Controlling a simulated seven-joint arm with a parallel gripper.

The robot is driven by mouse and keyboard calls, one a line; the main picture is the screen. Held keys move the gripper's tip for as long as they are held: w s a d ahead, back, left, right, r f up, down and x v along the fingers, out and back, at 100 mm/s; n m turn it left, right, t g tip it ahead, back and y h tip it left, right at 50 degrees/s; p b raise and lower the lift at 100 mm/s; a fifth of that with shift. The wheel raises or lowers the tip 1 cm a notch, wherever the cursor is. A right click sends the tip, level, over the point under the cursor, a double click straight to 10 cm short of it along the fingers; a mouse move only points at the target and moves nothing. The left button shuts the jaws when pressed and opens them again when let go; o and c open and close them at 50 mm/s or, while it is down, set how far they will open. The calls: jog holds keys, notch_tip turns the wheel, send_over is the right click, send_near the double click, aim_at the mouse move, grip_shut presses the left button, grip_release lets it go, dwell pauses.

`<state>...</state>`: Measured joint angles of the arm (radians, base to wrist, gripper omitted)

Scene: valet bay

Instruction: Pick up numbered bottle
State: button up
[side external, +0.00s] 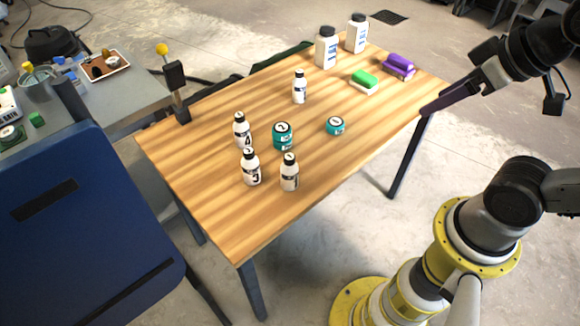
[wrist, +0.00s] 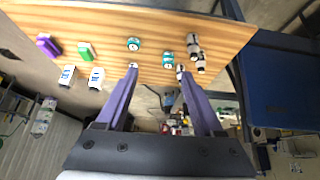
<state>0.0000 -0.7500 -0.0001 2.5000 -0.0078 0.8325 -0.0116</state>
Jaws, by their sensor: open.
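Several small white numbered bottles with black caps stand upright on the wooden table (side external: 215,190). In the side view, bottle 4 (side external: 241,132) and bottle 3 (side external: 251,169) are at left, bottle 1 (side external: 289,174) is near the front edge, and another bottle (side external: 299,88), its number unclear, stands farther back. In the wrist view, one small bottle (wrist: 133,65) appears by the left fingertip and others (wrist: 193,42) at right. My gripper (wrist: 158,74) is open and empty. In the side view its purple fingers (side external: 432,107) are by the table's right edge, well apart from the bottles.
Two teal jars (side external: 282,136) (side external: 335,126) stand among the bottles. Two larger white bottles (side external: 326,48) (side external: 357,34), a green sponge (side external: 364,80) and a purple sponge (side external: 400,65) are at the back. A blue chair (side external: 80,220) is at left. The table's right front is clear.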

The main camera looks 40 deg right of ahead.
jog(key=w+d+r+n+t, duration=0.1)
jog(key=w+r+n+t, duration=0.3)
jog(key=w+r+t, duration=0.65)
jog(key=w+a+f+n+g+y, duration=0.1)
jog(key=w+a+n+y, duration=0.15)
jog(key=w, duration=0.55)
jog(key=w+a+f+n+y, duration=0.15)
jog(key=w+n, duration=0.25)
jog(key=w, duration=0.4)
jog(key=m+g+y, duration=0.2)
jog(key=g+y, duration=0.1)
jog(key=y, duration=0.6)
send_near(285, 158)
jog(key=shift+s+d+f, duration=0.25)
jog(key=shift+d+f, duration=0.4)
jog(key=shift+d, duration=0.25)
jog(key=shift+w, duration=0.1)
jog(key=shift+r+x, duration=0.15)
jog(key=shift+x, duration=3.25)
jog(key=shift+r+x, duration=0.1)
jog(key=shift+x, duration=3.25)
jog(key=shift+a, duration=0.15)
